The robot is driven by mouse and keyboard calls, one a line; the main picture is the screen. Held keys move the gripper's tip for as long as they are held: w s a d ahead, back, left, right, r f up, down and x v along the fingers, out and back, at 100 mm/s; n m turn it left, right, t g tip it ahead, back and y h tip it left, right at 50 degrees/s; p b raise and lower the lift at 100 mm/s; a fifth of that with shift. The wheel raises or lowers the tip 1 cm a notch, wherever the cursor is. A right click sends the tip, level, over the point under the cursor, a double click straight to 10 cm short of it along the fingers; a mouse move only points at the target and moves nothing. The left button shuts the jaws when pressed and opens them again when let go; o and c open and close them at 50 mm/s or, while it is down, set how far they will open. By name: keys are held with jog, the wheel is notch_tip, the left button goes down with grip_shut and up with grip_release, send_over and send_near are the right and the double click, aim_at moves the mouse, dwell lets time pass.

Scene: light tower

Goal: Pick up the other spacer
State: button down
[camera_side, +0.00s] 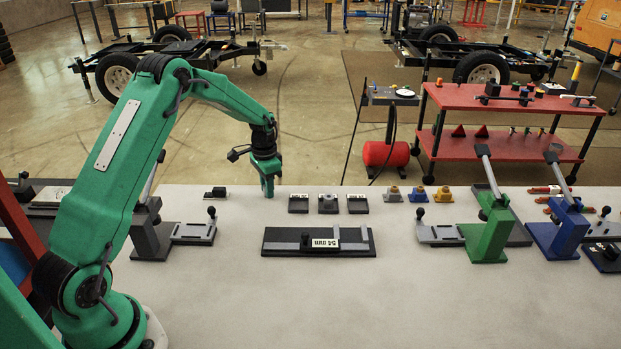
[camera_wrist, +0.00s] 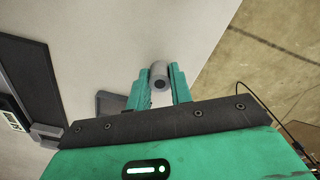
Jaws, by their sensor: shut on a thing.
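My gripper (camera_side: 268,190) is at the back of the pale bench, left of a row of small dark blocks in the side view. In the wrist view its green fingers (camera_wrist: 158,92) are closed on a grey cylindrical spacer (camera_wrist: 159,72) with a dark hole in its end. The side view does not show the held spacer clearly, and I cannot tell its height above the bench. A black board (camera_side: 372,243) with a grey rail and a "54 mm" label lies in front of the row. It also shows at the left of the wrist view (camera_wrist: 28,60).
Dark blocks (camera_side: 298,206) (camera_side: 357,206) flank a middle block carrying a grey round part (camera_side: 328,197). Right of them stand small grey, blue and amber pieces (camera_side: 443,194). Green (camera_side: 488,235) and blue (camera_side: 560,232) lever stands are farther right. The front middle bench is clear.

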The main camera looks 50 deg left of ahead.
jog(key=shift+r, duration=0.65)
jog(key=r, duration=0.1)
jog(key=d+r, duration=0.1)
jog(key=r, duration=0.1)
jog(key=shift+r, duration=0.1)
jog(key=s+d+r, duration=0.2)
jog(key=d+r, duration=0.4)
jog(key=d, duration=0.4)
jog(key=shift+d+r, duration=0.15)
jog(key=shift+d, duration=0.1)
jog(key=shift+d, duration=0.1)
